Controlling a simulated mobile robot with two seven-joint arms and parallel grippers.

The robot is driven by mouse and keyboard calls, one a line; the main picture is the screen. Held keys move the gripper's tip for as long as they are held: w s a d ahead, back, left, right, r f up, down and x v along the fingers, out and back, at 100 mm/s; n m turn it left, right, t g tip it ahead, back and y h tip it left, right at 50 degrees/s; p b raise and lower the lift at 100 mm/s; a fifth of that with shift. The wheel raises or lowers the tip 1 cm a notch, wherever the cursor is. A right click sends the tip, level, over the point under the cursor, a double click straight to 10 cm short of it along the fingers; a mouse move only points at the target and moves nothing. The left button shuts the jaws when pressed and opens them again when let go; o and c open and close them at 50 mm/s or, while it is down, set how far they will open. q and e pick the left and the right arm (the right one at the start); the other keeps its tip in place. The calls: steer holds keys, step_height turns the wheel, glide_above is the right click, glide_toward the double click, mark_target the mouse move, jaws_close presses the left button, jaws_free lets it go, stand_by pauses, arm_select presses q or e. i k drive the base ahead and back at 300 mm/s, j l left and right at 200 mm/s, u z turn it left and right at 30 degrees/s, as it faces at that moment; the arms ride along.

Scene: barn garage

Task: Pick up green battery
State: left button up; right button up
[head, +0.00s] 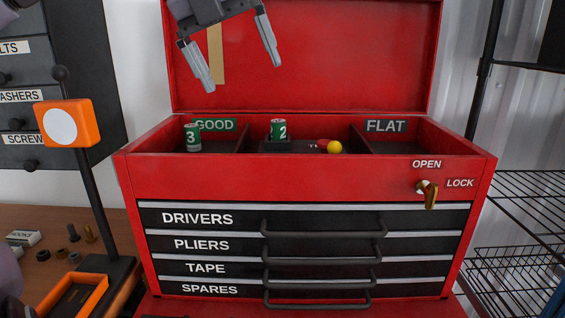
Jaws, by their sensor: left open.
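A green battery marked 2 (278,130) stands upright in the middle compartment of the red toolbox's top tray, at a small dark block (288,147). Another green battery marked 3 (192,138) stands upright in the left compartment, beside the GOOD label (214,125). My left gripper (241,74) is open and empty. It hangs at the top of the view, in front of the raised lid and above the tray, apart from both batteries. My right gripper is not in view.
The red toolbox (300,178) has its lid (340,60) up and its drawers shut. An orange device (66,123) on a stand is at left. A wire rack (520,190) is at right.

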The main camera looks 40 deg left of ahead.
mark_target(278, 125)
steer(key=k+l, duration=0.75)
steer(key=l, duration=0.2)
